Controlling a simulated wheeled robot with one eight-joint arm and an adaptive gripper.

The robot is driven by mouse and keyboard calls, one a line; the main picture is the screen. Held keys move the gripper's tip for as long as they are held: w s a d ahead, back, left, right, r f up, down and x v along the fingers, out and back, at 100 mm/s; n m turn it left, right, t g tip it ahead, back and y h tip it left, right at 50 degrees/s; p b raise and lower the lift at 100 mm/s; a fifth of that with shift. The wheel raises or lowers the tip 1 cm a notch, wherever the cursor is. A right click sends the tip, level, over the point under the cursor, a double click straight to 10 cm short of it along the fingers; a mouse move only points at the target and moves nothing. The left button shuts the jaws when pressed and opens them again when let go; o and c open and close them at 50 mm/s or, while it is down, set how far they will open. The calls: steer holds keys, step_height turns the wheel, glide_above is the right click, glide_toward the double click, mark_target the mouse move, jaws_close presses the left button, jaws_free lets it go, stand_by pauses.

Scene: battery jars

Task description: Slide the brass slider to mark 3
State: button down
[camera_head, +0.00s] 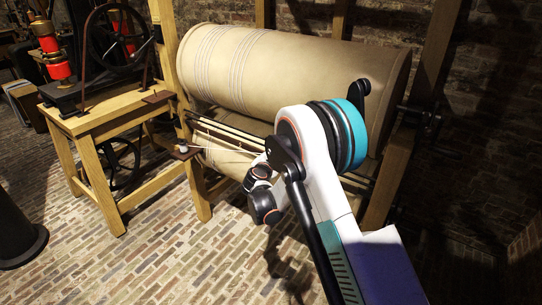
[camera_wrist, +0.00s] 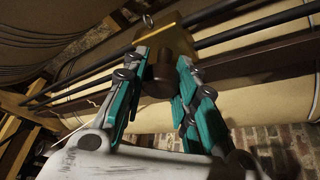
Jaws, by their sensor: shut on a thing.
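The brass slider (camera_wrist: 172,40) sits on two dark parallel rods (camera_wrist: 238,32) in the wrist view. A dark round knob (camera_wrist: 157,80) sticks out from its near face. My gripper (camera_wrist: 161,64) is shut on the slider, its teal-lined fingers on either side of the block and knob. A small metal ring stands at the slider's top. In the head view my arm hides the slider and my fingers. A dark brown bar (camera_wrist: 265,60) runs along the rods. I cannot make out mark 3 or any other mark.
A large cloth-covered roller (camera_head: 290,65) in a wooden frame (camera_head: 197,190) lies above the rods (camera_head: 225,130). A wooden bench (camera_head: 105,115) with a black wheel and red jars (camera_head: 52,55) stands at left. The brick floor (camera_head: 150,260) in front is clear.

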steer(key=c, duration=1.3)
jaws_free()
steer(key=v, duration=1.2)
steer(key=shift+f, duration=0.1)
